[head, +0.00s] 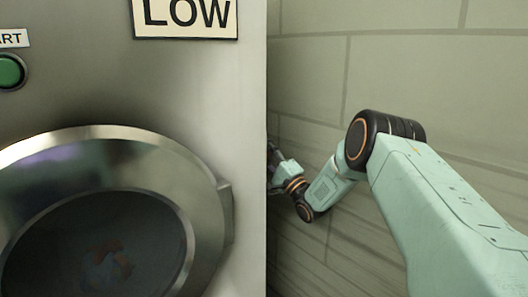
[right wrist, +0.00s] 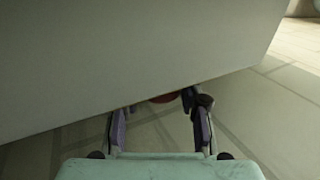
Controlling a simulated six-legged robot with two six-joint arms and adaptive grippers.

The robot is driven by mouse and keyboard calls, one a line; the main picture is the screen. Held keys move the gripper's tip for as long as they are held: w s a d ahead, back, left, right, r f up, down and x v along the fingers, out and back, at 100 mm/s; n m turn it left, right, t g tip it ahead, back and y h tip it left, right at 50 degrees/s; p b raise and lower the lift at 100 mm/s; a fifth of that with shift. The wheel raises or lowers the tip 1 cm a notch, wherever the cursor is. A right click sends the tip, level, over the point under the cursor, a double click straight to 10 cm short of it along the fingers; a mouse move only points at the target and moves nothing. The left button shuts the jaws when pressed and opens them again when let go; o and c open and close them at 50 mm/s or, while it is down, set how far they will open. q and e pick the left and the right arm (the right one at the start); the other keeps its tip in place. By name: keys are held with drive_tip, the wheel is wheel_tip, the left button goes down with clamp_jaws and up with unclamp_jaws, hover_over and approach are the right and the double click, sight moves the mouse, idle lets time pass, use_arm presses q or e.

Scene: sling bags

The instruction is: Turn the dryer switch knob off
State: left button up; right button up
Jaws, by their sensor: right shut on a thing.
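The dryer (head: 247,150) fills the left of the head view, its side edge running down the middle. The switch knob shows only as a red piece (right wrist: 164,98) in the right wrist view, mostly hidden behind the dryer's panel edge. My right gripper (right wrist: 158,112) reaches behind that edge, one finger on each side of the red piece, and is shut on it. The fingertips are hidden by the panel. In the head view my right gripper (head: 273,162) is partly cut off by the dryer's side. My left gripper is not in view.
The dryer's front has a round metal door (head: 205,205), a green start button (head: 10,71) and a LOW sign (head: 186,17). A block wall (head: 430,60) runs along the right, leaving a narrow gap that my right arm occupies.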

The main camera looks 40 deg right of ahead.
drive_tip(key=o, duration=1.2)
drive_tip(key=a+v, duration=0.1)
drive_tip(key=v, duration=1.1)
drive_tip(key=shift+d, duration=0.5)
